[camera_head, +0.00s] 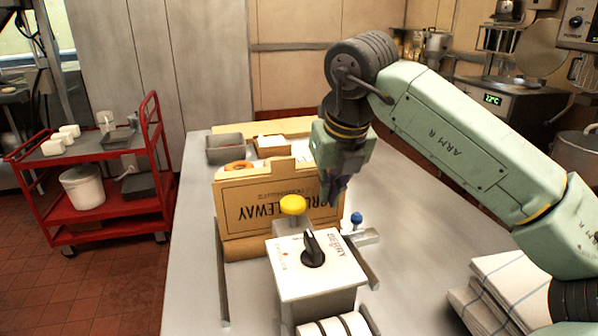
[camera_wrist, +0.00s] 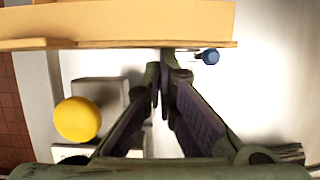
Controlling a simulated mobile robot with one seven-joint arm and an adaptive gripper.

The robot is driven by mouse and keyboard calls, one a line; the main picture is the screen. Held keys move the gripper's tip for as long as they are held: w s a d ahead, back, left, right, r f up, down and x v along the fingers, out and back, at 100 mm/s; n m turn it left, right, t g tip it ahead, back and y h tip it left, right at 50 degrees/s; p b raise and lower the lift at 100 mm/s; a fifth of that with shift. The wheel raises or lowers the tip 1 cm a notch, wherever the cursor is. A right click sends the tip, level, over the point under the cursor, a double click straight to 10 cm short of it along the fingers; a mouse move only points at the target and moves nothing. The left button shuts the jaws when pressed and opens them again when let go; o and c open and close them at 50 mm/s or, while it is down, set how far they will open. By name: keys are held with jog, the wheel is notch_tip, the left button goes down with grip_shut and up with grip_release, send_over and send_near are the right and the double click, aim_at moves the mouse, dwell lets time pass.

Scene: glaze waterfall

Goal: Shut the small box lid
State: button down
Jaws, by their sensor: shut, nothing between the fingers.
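The small box (camera_head: 280,195) is tan cardboard with upside-down dark lettering on its near panel. It stands on the metal table, and a tan flap or ledge (camera_head: 245,248) shows at its lower front. I cannot tell which panel is the lid. A tan panel edge (camera_wrist: 120,22) crosses the top of the wrist view. My gripper (camera_head: 333,192) points down at the right part of the lettered panel and hides some of it. In the wrist view my gripper (camera_wrist: 163,72) has its fingertips together, empty, just below the panel edge. Contact with it is unclear.
A white control box (camera_head: 315,270) with a black knob stands in front. A yellow knob (camera_head: 293,204) and a blue knob (camera_head: 357,219) stand near the box. A grey tray (camera_head: 226,148) is behind. Folded cloths (camera_head: 500,285) lie at right. A red cart (camera_head: 95,170) stands left.

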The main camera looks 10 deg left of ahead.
jog(key=shift+w+a+p, duration=0.25)
jog(key=shift+w+a, duration=0.15)
jog(key=shift+w, duration=0.55)
jog(key=shift+w+a+p, duration=0.3)
jog(key=shift+w+a, duration=0.1)
jog(key=shift+w, duration=0.6)
jog(key=shift+w+a+p, duration=0.25)
jog(key=shift+w+a, duration=0.15)
jog(key=shift+w, duration=0.55)
notch_tip(320, 180, up, 6)
jog(key=p, duration=0.1)
jog(key=shift+s, duration=0.1)
